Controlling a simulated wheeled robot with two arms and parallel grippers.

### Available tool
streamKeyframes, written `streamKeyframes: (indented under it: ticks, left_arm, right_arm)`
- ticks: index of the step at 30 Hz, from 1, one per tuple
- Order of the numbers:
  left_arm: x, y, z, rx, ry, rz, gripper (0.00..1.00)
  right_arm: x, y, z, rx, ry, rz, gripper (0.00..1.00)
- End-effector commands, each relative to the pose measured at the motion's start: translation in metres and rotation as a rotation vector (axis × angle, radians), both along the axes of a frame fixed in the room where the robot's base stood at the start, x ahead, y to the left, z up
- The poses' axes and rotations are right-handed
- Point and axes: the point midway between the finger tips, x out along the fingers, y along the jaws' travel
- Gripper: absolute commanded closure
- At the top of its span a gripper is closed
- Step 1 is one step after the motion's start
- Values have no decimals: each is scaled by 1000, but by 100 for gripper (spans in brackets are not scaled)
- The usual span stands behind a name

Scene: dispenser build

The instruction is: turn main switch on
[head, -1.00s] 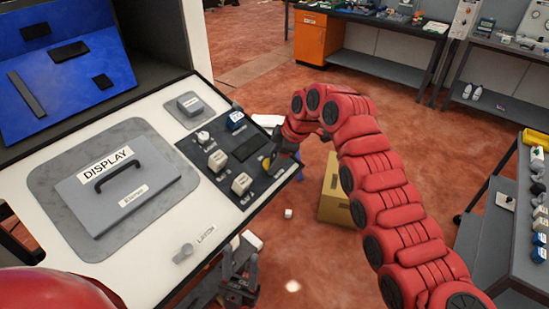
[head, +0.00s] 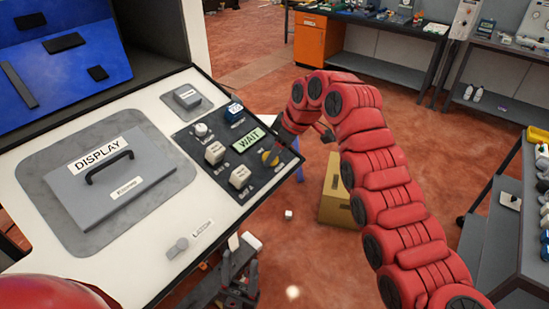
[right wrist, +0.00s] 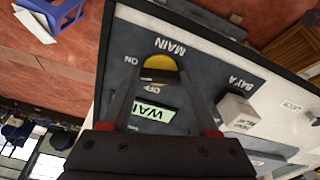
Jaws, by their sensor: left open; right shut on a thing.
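The main switch is a yellow knob (head: 270,158) at the right end of the dark control panel (head: 214,183). In the right wrist view the knob (right wrist: 160,65) sits between my fingertips, under the word MAIN, with ON and OFF marked beside it. My right gripper (right wrist: 158,76) is shut on the knob; in the head view the gripper (head: 276,149) comes to it from the upper right. A small green screen (head: 248,140) on the panel is lit and reads WAIT. My left gripper (head: 238,280) is open and empty, low in front of the console's front edge.
The white console top (head: 150,245) carries a grey DISPLAY lid (head: 125,185) with a black handle and a latch knob (head: 178,247). White blocks (head: 240,176) stand on the panel close to the switch. A cardboard box (head: 338,195) is on the floor to the right.

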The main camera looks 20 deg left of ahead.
Motion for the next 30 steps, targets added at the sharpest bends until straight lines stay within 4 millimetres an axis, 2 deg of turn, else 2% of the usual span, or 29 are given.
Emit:
streamKeyframes:
  ticks: [3,12,30]
  left_arm:
    - [0,0,-12,0,0,0,50]
    - [0,0,-25,0,0,0,50]
    - [0,0,-28,0,0,0,50]
  right_arm:
    - [0,0,-2,11,26,-76,95]
    - [0,0,0,31,82,-221,95]
    - [0,0,1,39,103,-274,96]
